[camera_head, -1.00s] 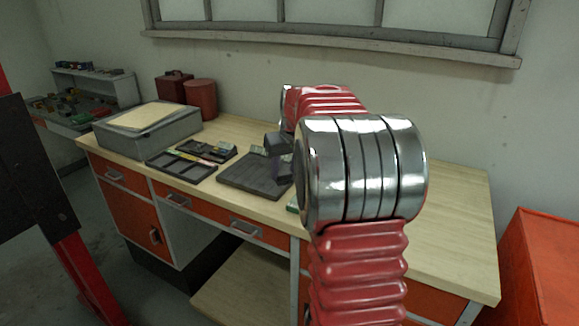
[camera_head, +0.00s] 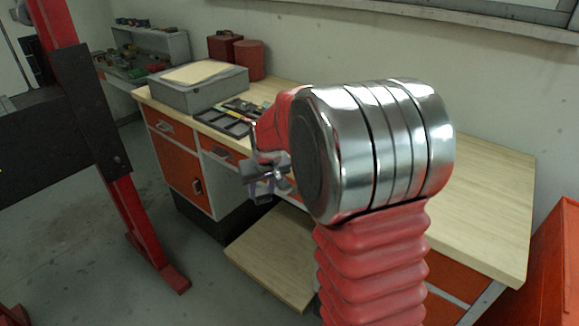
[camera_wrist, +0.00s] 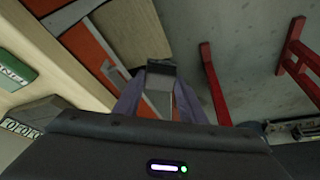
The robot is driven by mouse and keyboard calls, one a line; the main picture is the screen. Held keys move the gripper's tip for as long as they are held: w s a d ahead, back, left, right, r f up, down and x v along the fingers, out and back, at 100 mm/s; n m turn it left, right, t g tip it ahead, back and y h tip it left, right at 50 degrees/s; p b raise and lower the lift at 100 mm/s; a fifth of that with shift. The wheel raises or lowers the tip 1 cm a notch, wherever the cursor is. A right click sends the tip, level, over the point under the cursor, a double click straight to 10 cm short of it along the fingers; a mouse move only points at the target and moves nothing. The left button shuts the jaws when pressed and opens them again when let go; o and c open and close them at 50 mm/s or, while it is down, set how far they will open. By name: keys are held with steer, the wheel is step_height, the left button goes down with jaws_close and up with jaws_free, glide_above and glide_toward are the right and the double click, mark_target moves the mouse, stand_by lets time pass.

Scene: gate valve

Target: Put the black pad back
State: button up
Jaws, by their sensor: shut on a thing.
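My gripper (camera_wrist: 160,92) shows in the wrist view with its purple-grey fingers closed on a small dark block, which I take to be the black pad (camera_wrist: 161,68). The pad sits at the fingertips, and its lower part is partly hidden. In the head view my gripper (camera_head: 266,181) is in front of the workbench's front edge, left of my arm's large silver joint. The held pad is too small to make out there. My arm hides part of the bench top behind it.
The wooden workbench (camera_head: 480,190) has orange drawers (camera_head: 176,162). On it stand a grey box (camera_head: 197,93) and a black compartment tray (camera_head: 222,120). A green box (camera_wrist: 14,74) lies near the bench edge in the wrist view. A red post (camera_head: 125,205) stands on the floor at left.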

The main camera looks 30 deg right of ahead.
steer(key=s+a+f+n, duration=0.1)
steer(key=s+a+f, duration=0.2)
steer(key=a, duration=0.7)
step_height(320, 180, down, 2)
steer(key=shift+s+a+f+y, duration=0.2)
steer(key=shift+a+y, duration=0.1)
